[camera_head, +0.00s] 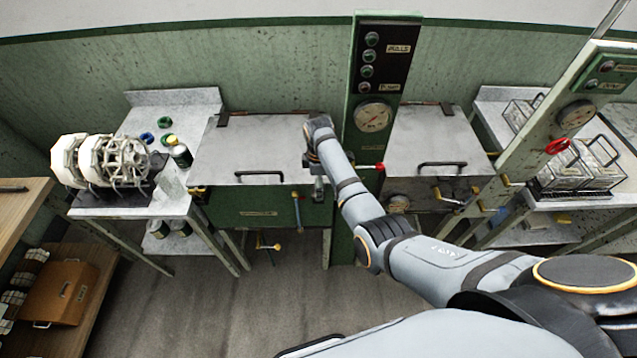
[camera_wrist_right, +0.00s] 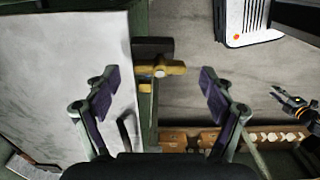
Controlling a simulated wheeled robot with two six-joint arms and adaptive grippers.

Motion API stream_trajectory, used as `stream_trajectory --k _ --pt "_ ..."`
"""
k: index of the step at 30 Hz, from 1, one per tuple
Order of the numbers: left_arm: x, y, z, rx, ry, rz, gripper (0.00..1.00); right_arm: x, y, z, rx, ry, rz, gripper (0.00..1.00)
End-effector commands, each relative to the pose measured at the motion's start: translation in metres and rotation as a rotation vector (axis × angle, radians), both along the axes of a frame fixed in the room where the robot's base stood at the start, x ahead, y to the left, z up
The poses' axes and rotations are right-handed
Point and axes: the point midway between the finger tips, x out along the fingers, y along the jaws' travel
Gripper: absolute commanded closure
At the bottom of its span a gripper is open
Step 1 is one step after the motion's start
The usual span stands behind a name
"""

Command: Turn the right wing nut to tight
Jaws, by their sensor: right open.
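The right wing nut (camera_wrist_right: 165,68) is a brass-yellow piece beside a dark block at the edge of the grey lid (camera_wrist_right: 75,70) in the right wrist view. My right gripper (camera_wrist_right: 158,82) is open, with its two dark fingers apart on either side of the nut; no contact shows. In the head view my right arm reaches the right front of the left basin (camera_head: 265,205), and its wrist and gripper hide that nut. The left wing nut (camera_head: 197,190) shows at the basin's left front corner. My left gripper is not in view.
The lid has a black handle (camera_head: 259,174). A blue-grey lever (camera_head: 296,212) hangs on the basin front. A green gauge column (camera_head: 345,225) with a red-knobbed lever (camera_head: 379,167) stands close right of my wrist. A second basin (camera_head: 430,140) lies beyond it.

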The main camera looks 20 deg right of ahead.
Motion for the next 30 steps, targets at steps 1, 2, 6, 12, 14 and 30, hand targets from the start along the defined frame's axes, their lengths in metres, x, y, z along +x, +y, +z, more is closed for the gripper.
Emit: stream_trajectory --k 1,2,6,12,14,30 --pt "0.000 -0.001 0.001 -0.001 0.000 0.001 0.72 0.000 0.000 -0.005 0.000 0.001 0.000 0.17" --pt "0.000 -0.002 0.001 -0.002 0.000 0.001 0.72 0.000 0.000 -0.008 0.000 0.001 0.000 0.17" --pt "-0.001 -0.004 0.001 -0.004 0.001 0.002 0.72 0.000 0.000 -0.015 0.001 -0.001 -0.001 0.17" --pt "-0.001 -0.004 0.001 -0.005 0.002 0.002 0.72 0.000 0.000 -0.015 0.000 -0.001 -0.001 0.17" --pt "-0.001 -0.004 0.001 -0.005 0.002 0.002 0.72 0.000 0.000 -0.015 0.000 -0.001 -0.001 0.24" --pt "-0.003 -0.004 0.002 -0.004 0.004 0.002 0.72 0.000 0.000 -0.014 0.001 0.000 -0.012 0.71"
